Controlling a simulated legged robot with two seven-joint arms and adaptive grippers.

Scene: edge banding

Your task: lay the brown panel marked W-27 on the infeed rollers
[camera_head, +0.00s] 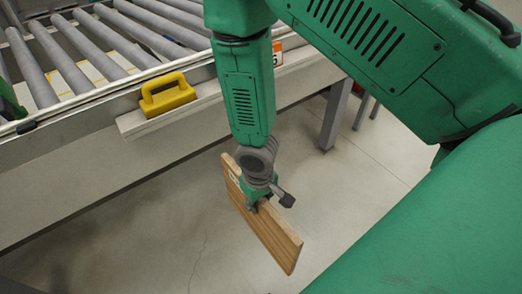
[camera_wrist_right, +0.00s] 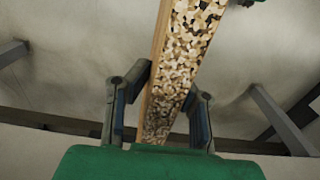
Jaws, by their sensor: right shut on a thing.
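A brown wooden panel (camera_head: 272,232) hangs tilted above the floor, below and to the right of the roller frame. A small pale label shows near its upper left end, too small to read. My right gripper (camera_head: 258,199) is shut on the panel near its upper edge. The right wrist view shows the panel's speckled chipboard edge (camera_wrist_right: 185,60) between the two fingers of my right gripper (camera_wrist_right: 165,92). The infeed rollers (camera_head: 88,50) are grey cylinders at the upper left, clear of the panel. My left gripper is out of view.
A yellow handle-shaped block (camera_head: 168,97) sits on a pale rail (camera_head: 135,124) along the near side of the roller frame. An orange and white sign (camera_head: 277,53) is partly hidden behind my right arm. A grey leg (camera_head: 335,115) stands under the frame. The floor around the panel is clear.

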